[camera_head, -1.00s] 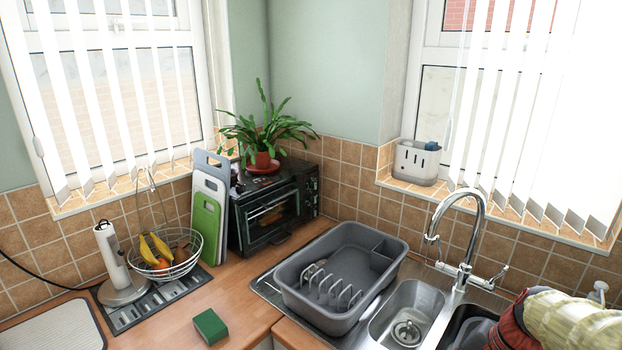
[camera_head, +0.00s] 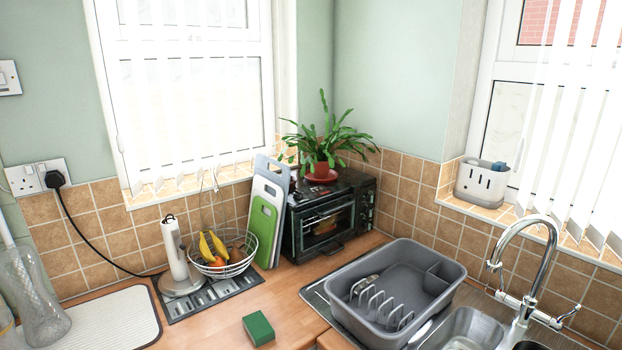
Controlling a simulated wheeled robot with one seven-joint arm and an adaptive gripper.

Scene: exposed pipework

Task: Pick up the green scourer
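The green scourer (camera_head: 258,328) is a small block with a dark green top. It lies flat on the wooden worktop near the bottom middle of the head view, between the fruit basket and the dish rack. Nothing touches it. My gripper is not in view.
A grey dish rack (camera_head: 385,293) stands right of the scourer, beside the sink (camera_head: 466,330) and tap (camera_head: 531,262). A wire fruit basket (camera_head: 222,262), chopping boards (camera_head: 266,215) and a small oven (camera_head: 325,218) stand behind. A white mat (camera_head: 112,320) lies left. Worktop around the scourer is clear.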

